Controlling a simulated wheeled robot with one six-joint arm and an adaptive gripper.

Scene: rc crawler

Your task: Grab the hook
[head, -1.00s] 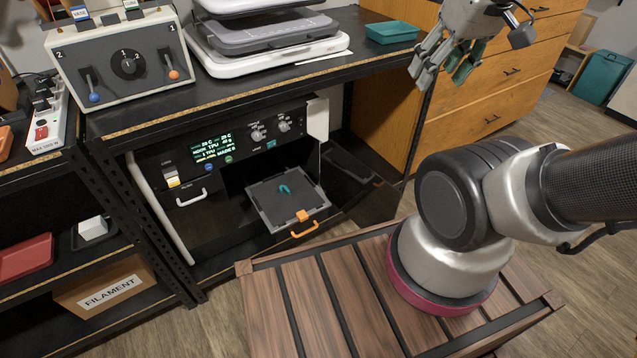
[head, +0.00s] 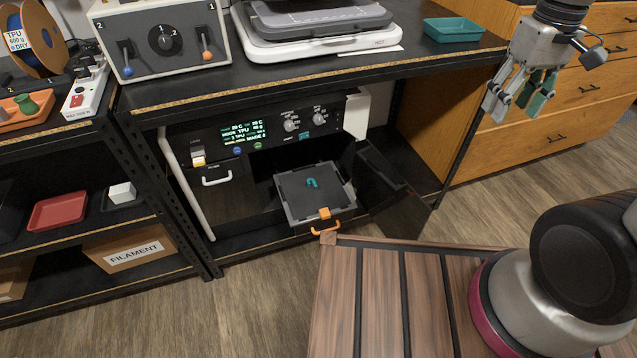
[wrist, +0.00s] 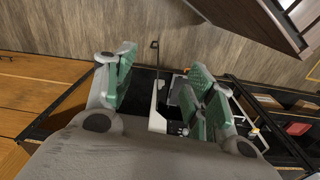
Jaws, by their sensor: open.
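A small teal hook (head: 312,183) lies on the dark build plate (head: 300,198) of a pulled-out tray with an orange handle (head: 325,228). The tray sticks out of the open front of the black printer (head: 265,135) under the bench. My gripper (head: 520,100) is at the upper right in the head view, open and empty, well to the right of the hook and higher than it. In the wrist view my gripper (wrist: 165,95) shows its green-padded fingers spread apart. I cannot make out the hook in the wrist view.
The bench top (head: 300,85) juts out above the printer. The printer's dark door (head: 393,190) hangs open right of the tray. A teal bin (head: 452,30) stands on the bench, with wooden drawers (head: 570,110) behind my gripper. My slatted base deck is below.

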